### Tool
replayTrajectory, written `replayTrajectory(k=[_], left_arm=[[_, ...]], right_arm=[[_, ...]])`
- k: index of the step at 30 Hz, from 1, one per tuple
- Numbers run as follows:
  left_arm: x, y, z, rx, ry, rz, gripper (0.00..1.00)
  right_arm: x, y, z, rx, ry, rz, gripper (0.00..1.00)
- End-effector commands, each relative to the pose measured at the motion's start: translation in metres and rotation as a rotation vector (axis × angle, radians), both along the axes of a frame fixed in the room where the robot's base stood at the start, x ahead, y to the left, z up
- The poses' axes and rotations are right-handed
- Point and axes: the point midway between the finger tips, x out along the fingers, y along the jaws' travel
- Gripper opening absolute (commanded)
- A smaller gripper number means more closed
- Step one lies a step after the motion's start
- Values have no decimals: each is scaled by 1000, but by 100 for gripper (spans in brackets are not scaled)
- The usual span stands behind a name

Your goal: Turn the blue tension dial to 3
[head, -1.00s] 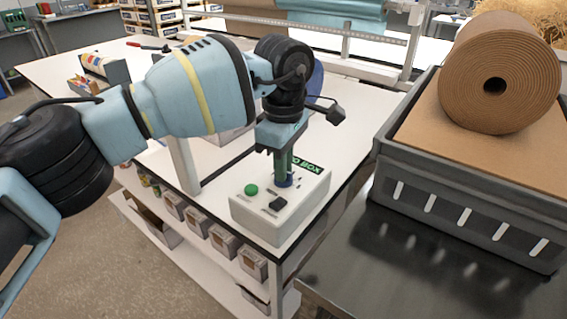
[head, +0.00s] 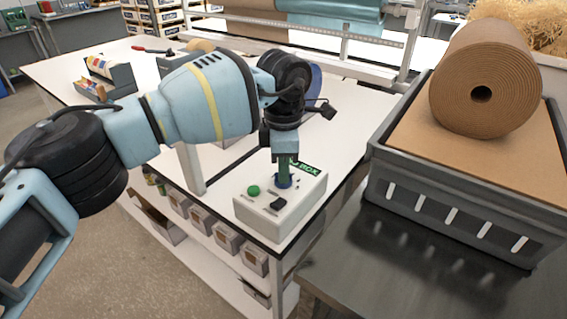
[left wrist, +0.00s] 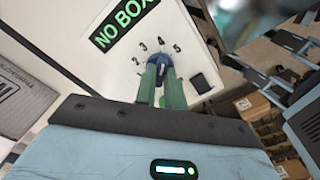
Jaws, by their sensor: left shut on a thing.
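The blue tension dial (head: 284,184) is on top of a white control box (head: 308,201), in front of a green-on-black label. My left gripper (head: 284,176) points straight down with its green fingers shut on the dial. In the left wrist view the fingers (left wrist: 161,85) sit on either side of the blue dial (left wrist: 160,61). Printed numbers up to 5 arc around the dial's far side. A small pale mark shows on the dial between the fingers, but I cannot tell surely which number it faces. My right gripper is not in view.
The control box also has a green button (head: 253,191) and a black switch (head: 279,204). It stands at the corner of a white table (head: 222,160). A grey crate (head: 455,215) with a brown paper roll (head: 487,80) stands to the right on a dark metal surface.

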Motion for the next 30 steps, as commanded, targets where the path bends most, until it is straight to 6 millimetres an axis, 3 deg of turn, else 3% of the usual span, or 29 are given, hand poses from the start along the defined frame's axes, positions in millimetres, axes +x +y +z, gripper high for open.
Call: replayTrajectory(k=[15,30], left_arm=[[0,0,4,-2,-5,488,0],[0,0,2,-2,-3,818,0]], right_arm=[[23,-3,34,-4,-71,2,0],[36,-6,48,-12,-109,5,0]])
